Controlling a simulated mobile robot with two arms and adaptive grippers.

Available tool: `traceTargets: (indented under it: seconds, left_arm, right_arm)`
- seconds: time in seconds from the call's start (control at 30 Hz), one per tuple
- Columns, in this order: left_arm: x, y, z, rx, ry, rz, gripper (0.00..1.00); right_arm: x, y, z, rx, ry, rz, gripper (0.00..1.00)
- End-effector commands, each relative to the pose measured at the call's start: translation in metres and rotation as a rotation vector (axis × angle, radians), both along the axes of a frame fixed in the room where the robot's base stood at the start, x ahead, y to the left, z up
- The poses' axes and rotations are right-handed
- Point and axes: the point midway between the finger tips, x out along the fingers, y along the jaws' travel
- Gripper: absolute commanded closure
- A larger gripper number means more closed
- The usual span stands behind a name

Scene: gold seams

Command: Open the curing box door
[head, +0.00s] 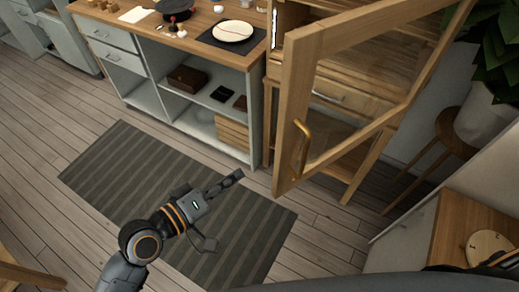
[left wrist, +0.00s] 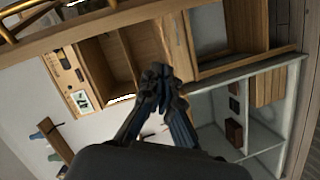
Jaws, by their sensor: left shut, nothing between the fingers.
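The curing box is a wooden cabinet (head: 272,125) at the counter's right end. Its glass-paned, wood-framed door (head: 292,92) stands swung outward, with a brass handle (head: 302,145) on its near edge. My left gripper (head: 240,174) is shut and empty, left of the handle and apart from it over the striped mat. In the left wrist view, the shut fingers (left wrist: 160,72) show before the wooden cabinet interior (left wrist: 115,60), and the brass handle (left wrist: 30,18) is at the top left. My right gripper is not in view.
A counter (head: 205,22) with open shelves stands behind my left gripper. A striped mat (head: 112,165) covers the floor below. A potted plant on a wooden stool (head: 450,125) stands right of the door, and a small wooden surface (head: 450,225) is at the lower right.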

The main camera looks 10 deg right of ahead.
Motion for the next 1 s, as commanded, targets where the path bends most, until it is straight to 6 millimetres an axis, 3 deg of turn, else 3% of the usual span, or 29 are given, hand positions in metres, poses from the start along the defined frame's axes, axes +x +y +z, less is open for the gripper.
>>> traceTargets:
  seconds: [0.07, 0.2, 0.4, 0.57, 0.77, 1.0]
  left_arm:
    - [0.018, 0.011, 0.003, -0.079, 0.082, -0.051, 1.0]
    - [0.033, 0.028, 0.035, -0.222, 0.226, -0.162, 1.0]
    - [0.033, 0.046, 0.087, -0.357, 0.352, -0.312, 1.0]
    - [0.03, 0.052, 0.107, -0.396, 0.392, -0.368, 1.0]
    - [0.033, 0.033, 0.113, -0.406, 0.396, -0.376, 1.0]
    - [0.044, -0.017, 0.115, -0.405, 0.395, -0.375, 1.0]
  right_arm:
    - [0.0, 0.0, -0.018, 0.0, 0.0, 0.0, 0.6]
    - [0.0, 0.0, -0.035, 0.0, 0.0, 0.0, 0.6]
    - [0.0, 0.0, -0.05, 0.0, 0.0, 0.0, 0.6]
    - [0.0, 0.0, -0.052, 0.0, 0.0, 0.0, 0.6]
    - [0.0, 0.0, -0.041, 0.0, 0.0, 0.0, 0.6]
    - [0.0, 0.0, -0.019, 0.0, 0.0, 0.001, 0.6]
